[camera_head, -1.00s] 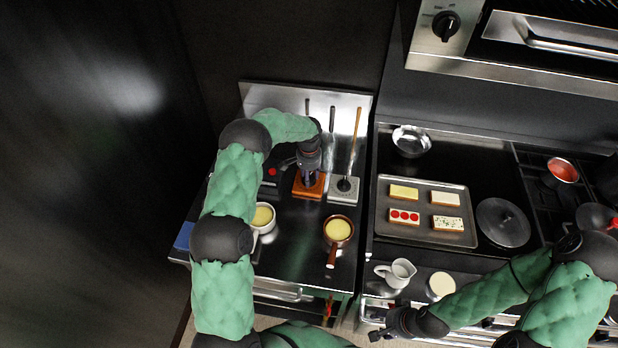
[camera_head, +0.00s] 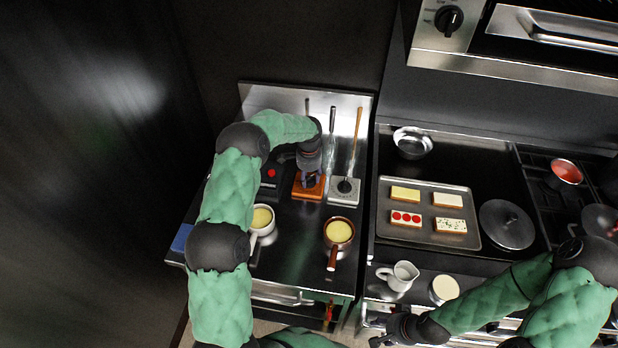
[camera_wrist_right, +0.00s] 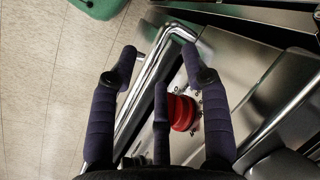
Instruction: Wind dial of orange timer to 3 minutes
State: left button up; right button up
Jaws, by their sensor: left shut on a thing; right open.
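The orange timer (camera_head: 301,191) stands on the dark counter of the left station, between a black timer with a red spot (camera_head: 271,173) and a pale grey timer (camera_head: 345,198) with a dark dial. My left gripper (camera_head: 311,180) points down onto the top of the orange timer and is shut on its dial. The gripper and wrist hide the dial, so its setting cannot be read. My right gripper (camera_head: 384,339) is open and empty, low in front of the stove. In the right wrist view its spread fingers (camera_wrist_right: 160,85) show above a red knob.
A white pot (camera_head: 262,217) and a brown-handled pan (camera_head: 338,231) stand in front of the timers. Utensils (camera_head: 356,140) lean behind. A tray of toasts (camera_head: 390,238), a white jug (camera_head: 400,276) and a lid (camera_head: 506,224) occupy the right side. The red knob (camera_wrist_right: 184,112) is on the stove front.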

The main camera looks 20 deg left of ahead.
aim_at(309, 177)
pick_arm(q)
jog(key=shift+f, duration=0.1)
dwell(0.3)
jog(key=o, duration=1.2)
jog(key=shift+c, duration=0.2)
notch_tip(309, 177, up, 12)
